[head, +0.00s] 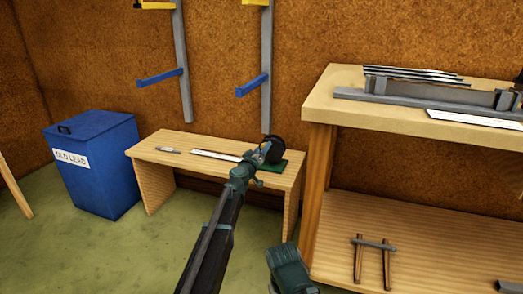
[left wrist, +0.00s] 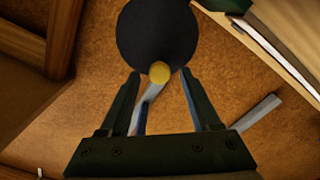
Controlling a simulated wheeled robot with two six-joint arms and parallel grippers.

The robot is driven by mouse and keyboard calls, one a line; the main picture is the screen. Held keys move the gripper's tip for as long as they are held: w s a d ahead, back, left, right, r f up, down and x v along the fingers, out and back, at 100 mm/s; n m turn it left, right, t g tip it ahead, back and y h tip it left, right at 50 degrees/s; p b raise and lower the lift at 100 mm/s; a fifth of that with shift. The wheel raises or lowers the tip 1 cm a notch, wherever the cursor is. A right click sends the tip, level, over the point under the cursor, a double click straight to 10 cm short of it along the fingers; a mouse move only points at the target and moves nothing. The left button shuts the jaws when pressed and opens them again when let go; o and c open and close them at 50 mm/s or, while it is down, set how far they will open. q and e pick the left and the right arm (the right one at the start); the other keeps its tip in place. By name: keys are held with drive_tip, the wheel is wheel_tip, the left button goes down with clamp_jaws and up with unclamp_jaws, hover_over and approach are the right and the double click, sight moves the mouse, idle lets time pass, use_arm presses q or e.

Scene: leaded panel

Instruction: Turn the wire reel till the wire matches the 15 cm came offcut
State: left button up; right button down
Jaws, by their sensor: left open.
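The wire reel (head: 273,148) is a dark disc on a green base (head: 278,166) at the right end of the low wooden bench. In the left wrist view the dark disc (left wrist: 157,30) fills the top middle, with a round yellow knob (left wrist: 159,72) on it. My left gripper (head: 260,155) is at the reel. Its open fingers (left wrist: 160,78) stand on either side of the knob, with gaps showing. A pale flat strip (head: 214,155) lies left of the reel; I cannot tell whether wire or the came offcut lies with it.
A small grey item (head: 170,151) lies left on the low bench (head: 150,158). A blue bin (head: 98,180) labelled OLD LEAD stands left. A taller workbench (head: 345,112) with metal strips stands right, a small stand on its lower shelf. Blue-armed wall racks are behind.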

use_arm(q)
drive_tip(key=v, duration=1.3)
drive_tip(key=shift+s, duration=0.3)
drive_tip(key=shift+s+a, duration=0.1)
